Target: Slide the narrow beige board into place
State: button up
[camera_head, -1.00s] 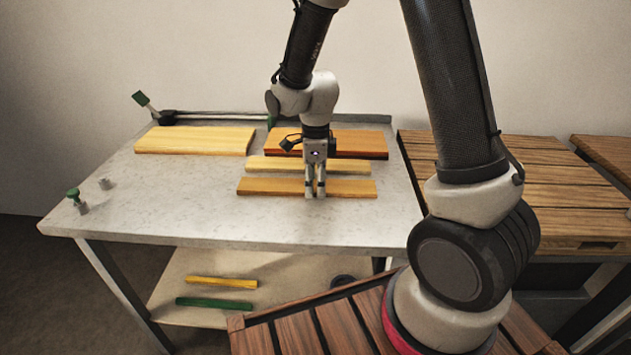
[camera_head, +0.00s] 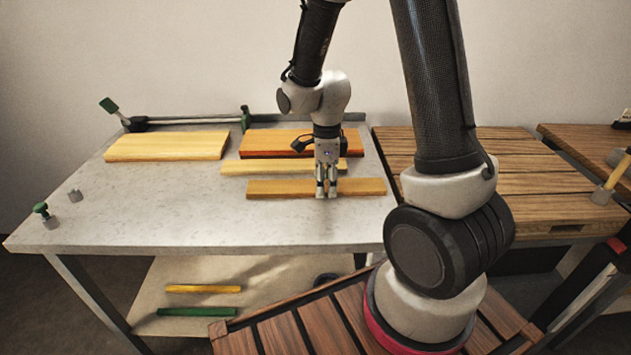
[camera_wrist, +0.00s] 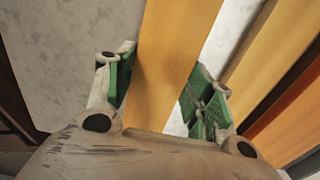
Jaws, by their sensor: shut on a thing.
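The narrow beige board (camera_head: 285,187) lies flat near the front of the grey table, in a warm tan tone. My gripper (camera_head: 326,194) is right of its middle, pointing down. The board's right end is close to the table's right edge. A similar, paler narrow board (camera_head: 265,168) lies just behind it, apart and further left; my gripper hides part of its right side.
A wide yellow board (camera_head: 165,147) lies back left. A wide orange board with a dark edge (camera_head: 270,142) lies behind the narrow ones. A green-ended bar (camera_head: 185,121) runs along the back. Pegs (camera_head: 43,212) stand front left. A slatted wooden table (camera_head: 500,180) adjoins on the right.

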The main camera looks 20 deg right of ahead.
aim_at(355, 185)
jog(key=shift+s+d, duration=0.5)
jog(key=shift+d, duration=0.65)
jog(key=shift+s+d, duration=0.45)
jog(key=shift+d, duration=0.7)
jog(key=shift+s+d, duration=0.5)
jog(key=shift+d, duration=0.65)
jog(key=shift+d, duration=0.1)
jog(key=shift+s+d, duration=1)
jog(key=shift+d, duration=1.45)
jog(key=shift+s+d, duration=1.05)
jog(key=shift+d, duration=1.35)
jog(key=shift+s+d, duration=1)
jog(key=shift+d, duration=1.45)
jog(key=shift+d, duration=0.1)
jog(key=shift+s+d, duration=1)
jog(key=shift+d, duration=1.45)
jog(key=shift+s+d, duration=1.05)
jog(key=shift+d, duration=1.35)
jog(key=shift+s+d, duration=1)
jog(key=shift+d, duration=1.45)
jog(key=shift+s+d, duration=0.7)
jog(key=shift+d, duration=0.95)
jog(key=shift+s+d, duration=0.65)
jog(key=shift+d, duration=1)
jog(key=shift+s+d, duration=0.7)
jog(key=shift+d, duration=0.95)
